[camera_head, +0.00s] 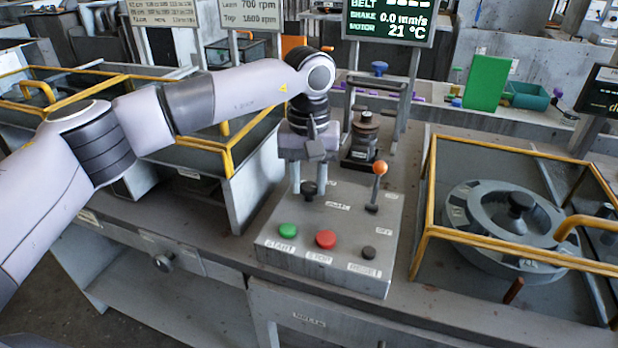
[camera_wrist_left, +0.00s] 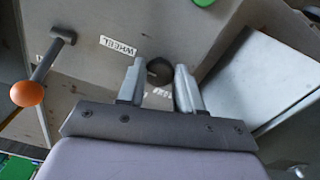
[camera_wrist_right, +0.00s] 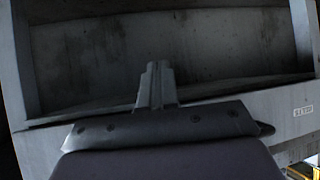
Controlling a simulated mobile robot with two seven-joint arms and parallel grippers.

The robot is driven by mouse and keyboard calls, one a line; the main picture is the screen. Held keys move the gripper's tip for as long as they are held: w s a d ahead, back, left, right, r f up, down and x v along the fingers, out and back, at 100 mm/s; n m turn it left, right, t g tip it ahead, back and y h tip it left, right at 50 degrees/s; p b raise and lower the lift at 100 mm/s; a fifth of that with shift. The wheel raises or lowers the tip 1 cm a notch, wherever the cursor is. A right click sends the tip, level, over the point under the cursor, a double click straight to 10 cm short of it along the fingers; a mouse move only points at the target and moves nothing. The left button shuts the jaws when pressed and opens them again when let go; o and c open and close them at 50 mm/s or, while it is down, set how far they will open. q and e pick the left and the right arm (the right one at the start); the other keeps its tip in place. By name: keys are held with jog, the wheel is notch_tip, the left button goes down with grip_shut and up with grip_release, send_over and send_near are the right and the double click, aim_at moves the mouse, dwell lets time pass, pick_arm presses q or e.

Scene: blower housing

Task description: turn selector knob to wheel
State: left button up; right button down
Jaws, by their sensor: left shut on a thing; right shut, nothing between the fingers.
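The selector knob (camera_head: 309,189) is a small black knob on the grey control box (camera_head: 340,222). It also shows in the left wrist view (camera_wrist_left: 159,70). My left gripper (camera_head: 308,186) points down at it, with one finger on each side, shut on the knob. A white WHEEL label (camera_wrist_left: 118,46) lies beside the knob in the left wrist view. A second label, by the finger bases, is partly hidden. The knob's pointing direction is hard to make out. My right gripper (camera_wrist_right: 157,80) is shut and empty, in front of a grey recess.
An orange-ball lever (camera_head: 377,178) stands right of the knob. Green (camera_head: 288,230), red (camera_head: 326,239) and black (camera_head: 369,253) buttons line the box front. A yellow-framed guard (camera_head: 426,200) covers a round grey housing (camera_head: 515,225) at the right. Another yellow-railed enclosure (camera_head: 228,160) stands left.

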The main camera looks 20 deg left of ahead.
aim_at(309, 187)
pick_arm(q)
jog(key=o, duration=1)
jog(key=shift+o, duration=0.2)
jog(key=shift+r, duration=3.65)
jog(key=shift+s+f, duration=0.1)
